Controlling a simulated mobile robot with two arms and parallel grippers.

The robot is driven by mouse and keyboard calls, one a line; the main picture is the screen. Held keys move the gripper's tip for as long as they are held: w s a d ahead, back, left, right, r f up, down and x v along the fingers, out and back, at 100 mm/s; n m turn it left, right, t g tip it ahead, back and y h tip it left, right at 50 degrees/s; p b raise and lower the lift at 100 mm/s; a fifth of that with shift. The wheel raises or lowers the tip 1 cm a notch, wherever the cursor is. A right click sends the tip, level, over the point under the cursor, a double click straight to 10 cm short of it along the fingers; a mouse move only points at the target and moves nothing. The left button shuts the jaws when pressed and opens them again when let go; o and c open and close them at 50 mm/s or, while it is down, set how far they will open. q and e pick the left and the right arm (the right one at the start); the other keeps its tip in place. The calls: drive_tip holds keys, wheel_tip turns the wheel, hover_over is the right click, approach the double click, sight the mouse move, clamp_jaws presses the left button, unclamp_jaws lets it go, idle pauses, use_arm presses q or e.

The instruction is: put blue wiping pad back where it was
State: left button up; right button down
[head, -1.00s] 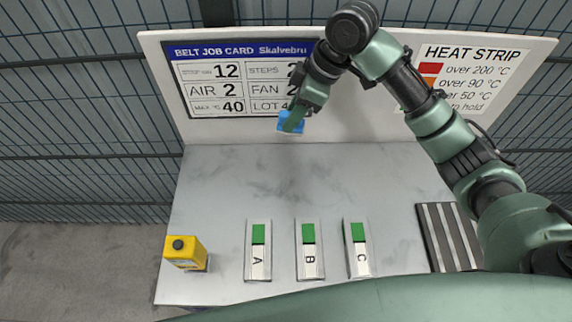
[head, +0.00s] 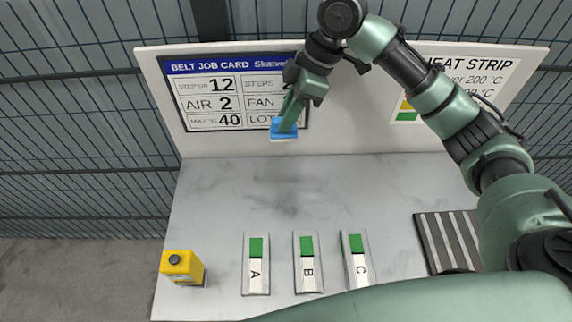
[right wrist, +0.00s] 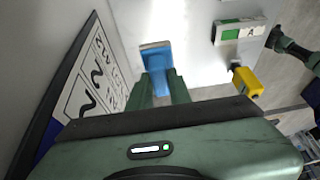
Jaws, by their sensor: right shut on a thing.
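The blue wiping pad (head: 284,130) is held in my right gripper (head: 287,122) in front of the job card, above the back of the table (head: 370,190). The right wrist view shows the blue pad (right wrist: 157,68) between the two green fingers (right wrist: 162,90), which are shut on it. A pale edge shows along one side of the pad. The pad appears clear of the table top. My left gripper is not in view.
Three plates marked A (head: 255,270), B (head: 308,270) and C (head: 357,265) lie near the front. A yellow box (head: 181,267) stands at the front left. A dark striped mat (head: 447,240) lies at the right. The back panel (head: 345,125) rises behind. The table's middle is free.

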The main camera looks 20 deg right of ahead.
wheel_tip(320, 180, down, 18)
drive_tip(key=p, duration=0.3)
drive_tip(key=shift+f, duration=0.15)
drive_tip(key=shift+f, duration=0.1)
drive_tip(key=c, duration=1.3)
unclamp_jaws()
drive_tip(key=b+v, duration=0.2)
drive_tip(key=v, duration=1)
